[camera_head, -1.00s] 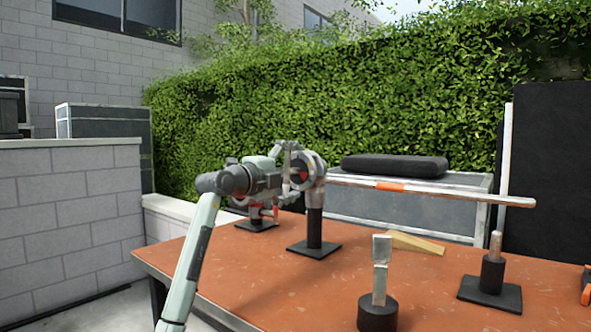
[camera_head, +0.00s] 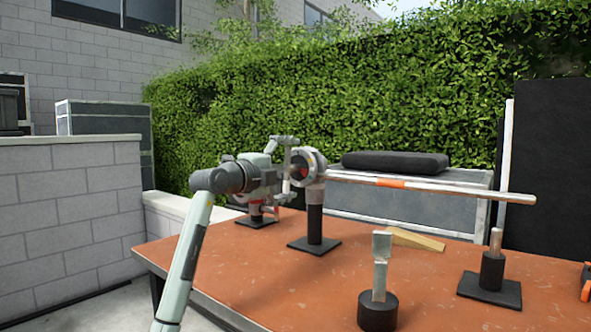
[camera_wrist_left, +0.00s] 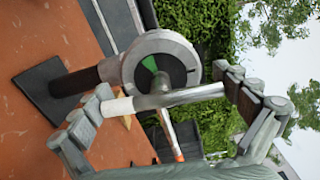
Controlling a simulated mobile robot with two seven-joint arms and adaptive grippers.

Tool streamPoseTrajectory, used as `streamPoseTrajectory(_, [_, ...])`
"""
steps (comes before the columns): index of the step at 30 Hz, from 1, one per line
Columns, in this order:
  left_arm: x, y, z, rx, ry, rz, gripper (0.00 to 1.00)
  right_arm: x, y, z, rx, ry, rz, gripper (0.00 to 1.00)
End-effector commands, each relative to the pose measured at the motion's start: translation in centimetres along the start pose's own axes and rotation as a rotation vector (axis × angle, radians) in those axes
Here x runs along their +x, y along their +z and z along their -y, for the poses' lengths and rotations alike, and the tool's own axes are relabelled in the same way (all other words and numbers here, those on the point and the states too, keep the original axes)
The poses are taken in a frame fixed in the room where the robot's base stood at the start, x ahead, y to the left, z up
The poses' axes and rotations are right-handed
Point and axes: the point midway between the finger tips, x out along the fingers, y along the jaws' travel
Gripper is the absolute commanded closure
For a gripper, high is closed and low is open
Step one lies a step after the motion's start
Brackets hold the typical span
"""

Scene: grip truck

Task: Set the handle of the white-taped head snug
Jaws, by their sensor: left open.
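The near grip head (camera_head: 323,166) is a grey disc on a black post with a square base; it holds a long silver rod (camera_head: 460,188) with an orange band. In the left wrist view the head (camera_wrist_left: 160,62) shows a dark face with a green wedge. A silver handle (camera_wrist_left: 190,96) crosses in front of the head, with a white band (camera_wrist_left: 118,107) near one end. My left gripper (camera_head: 284,172) is at the head's left side. In the wrist view its open fingers (camera_wrist_left: 168,108) stand apart at either end of the handle. Contact cannot be told. My right gripper is out of view.
A second stand (camera_head: 256,222) is behind my left gripper, partly hidden. On the orange table (camera_head: 270,275) are a flat-topped metal piece in a black base (camera_head: 377,312), a post stand (camera_head: 491,285) and a wooden wedge (camera_head: 415,240). The front left tabletop is clear.

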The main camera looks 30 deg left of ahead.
Motion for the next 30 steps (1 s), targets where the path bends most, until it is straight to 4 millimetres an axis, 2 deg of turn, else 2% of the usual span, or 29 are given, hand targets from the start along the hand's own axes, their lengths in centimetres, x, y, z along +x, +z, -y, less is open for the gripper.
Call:
streamPoseTrajectory(9, [-6.8,0.0,-0.1,0.004,0.002,0.002,0.0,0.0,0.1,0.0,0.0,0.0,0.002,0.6])
streamPoseTrajectory(15, [-9.7,0.0,-0.1,0.002,0.002,0.002,0.0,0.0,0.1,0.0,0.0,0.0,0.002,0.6])
streamPoseTrajectory(20, [-10.6,0.0,-0.1,0.001,0.002,0.001,0.0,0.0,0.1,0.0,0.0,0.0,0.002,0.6])
streamPoseTrajectory(30, [-10.7,0.0,-0.1,0.001,0.001,0.001,0.0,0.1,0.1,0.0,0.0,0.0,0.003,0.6])
